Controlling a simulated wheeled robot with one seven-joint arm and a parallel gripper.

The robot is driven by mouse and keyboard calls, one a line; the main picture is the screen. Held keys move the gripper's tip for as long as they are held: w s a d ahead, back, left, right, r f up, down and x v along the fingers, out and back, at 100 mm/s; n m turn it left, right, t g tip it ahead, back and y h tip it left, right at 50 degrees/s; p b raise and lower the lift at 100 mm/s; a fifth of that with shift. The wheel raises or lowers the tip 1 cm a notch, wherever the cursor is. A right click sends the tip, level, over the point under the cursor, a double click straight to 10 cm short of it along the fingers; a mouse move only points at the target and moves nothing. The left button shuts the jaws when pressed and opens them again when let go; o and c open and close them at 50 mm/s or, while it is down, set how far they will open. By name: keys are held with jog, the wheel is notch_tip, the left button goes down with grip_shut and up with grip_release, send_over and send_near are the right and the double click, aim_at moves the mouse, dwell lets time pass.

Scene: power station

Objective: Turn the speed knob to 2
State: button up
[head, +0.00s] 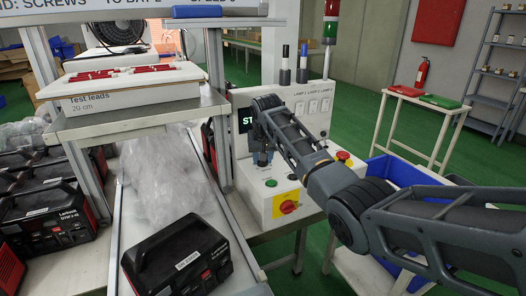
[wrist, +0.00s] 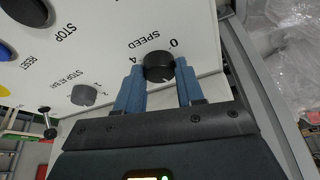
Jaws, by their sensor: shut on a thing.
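The speed knob (wrist: 158,68) is a dark round knob on the white control panel (wrist: 115,30), with "SPEED" and the marks 0 and 4 printed near it. My gripper (wrist: 160,83) is shut on the knob, one blue finger on each side. The knob's pointer and its setting cannot be made out. In the head view my gripper (head: 263,155) reaches down to the white control box (head: 252,200), and hides the knob there.
A second small knob (wrist: 85,95), marked "STOP AT BAY", sits left of my gripper in the wrist view, beside a toggle lever (wrist: 48,122). The box also bears a yellow-backed red switch (head: 288,208). A blue bin (head: 385,172) stands right of it.

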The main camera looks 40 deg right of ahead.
jog(key=shift+w+a+m+h+p, duration=0.1)
jog(key=shift+m+h+p, duration=0.2)
jog(key=shift+m, duration=0.8)
jog(key=shift+g, duration=0.3)
jog(key=o, duration=1)
jog(key=v, duration=0.7)
jog(key=shift+r, duration=0.35)
jog(key=shift+a, duration=0.1)
